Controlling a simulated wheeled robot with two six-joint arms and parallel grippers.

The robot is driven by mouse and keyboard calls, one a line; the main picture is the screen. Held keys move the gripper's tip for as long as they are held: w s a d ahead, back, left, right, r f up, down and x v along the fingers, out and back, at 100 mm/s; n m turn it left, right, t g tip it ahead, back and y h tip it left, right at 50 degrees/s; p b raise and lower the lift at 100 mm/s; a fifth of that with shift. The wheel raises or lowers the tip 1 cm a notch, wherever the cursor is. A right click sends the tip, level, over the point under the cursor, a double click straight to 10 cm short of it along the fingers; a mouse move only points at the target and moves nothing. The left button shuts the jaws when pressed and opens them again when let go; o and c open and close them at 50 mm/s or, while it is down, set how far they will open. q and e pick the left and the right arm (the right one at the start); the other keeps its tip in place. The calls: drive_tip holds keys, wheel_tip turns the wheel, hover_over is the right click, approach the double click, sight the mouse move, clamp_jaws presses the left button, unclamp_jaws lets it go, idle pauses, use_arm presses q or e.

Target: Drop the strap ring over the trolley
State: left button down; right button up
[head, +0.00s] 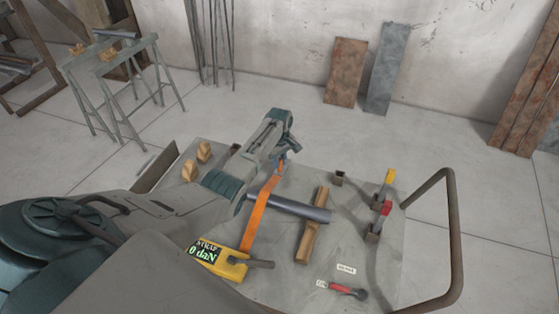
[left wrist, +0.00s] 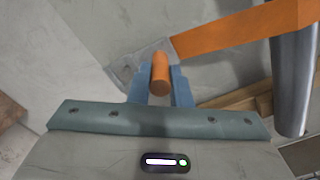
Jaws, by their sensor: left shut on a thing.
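The orange strap (head: 262,212) runs from a yellow device (head: 230,264), whose display reads "STRAP 0 daN", up across a grey pipe (head: 290,208) to my left gripper (head: 284,156). In the left wrist view, the blue fingers (left wrist: 160,92) are shut on an orange rounded piece (left wrist: 160,70) at the strap's end; the strap (left wrist: 245,32) also shows at upper right. I cannot make out the ring's full shape. The trolley (head: 345,240) is a flat grey bed with a brown tube handle (head: 451,230) at its right. My right gripper is not in view.
Tools with yellow (head: 389,177) and red (head: 384,210) handles stand in holders at the right. A red-handled tool (head: 345,290) lies near the front. Sawhorses (head: 115,85) stand at far left.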

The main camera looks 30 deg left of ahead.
sight(280, 169)
use_arm(q)
drive_tip(key=shift+f+b, duration=1.55)
drive_tip(key=shift+f, duration=0.65)
drive_tip(key=c, duration=1.3)
unclamp_jaws()
drive_tip(key=shift+o, duration=0.2)
wheel_tip(280, 169, up, 11)
drive_tip(key=shift+f+b, duration=0.1)
drive_tip(key=shift+b, duration=0.4)
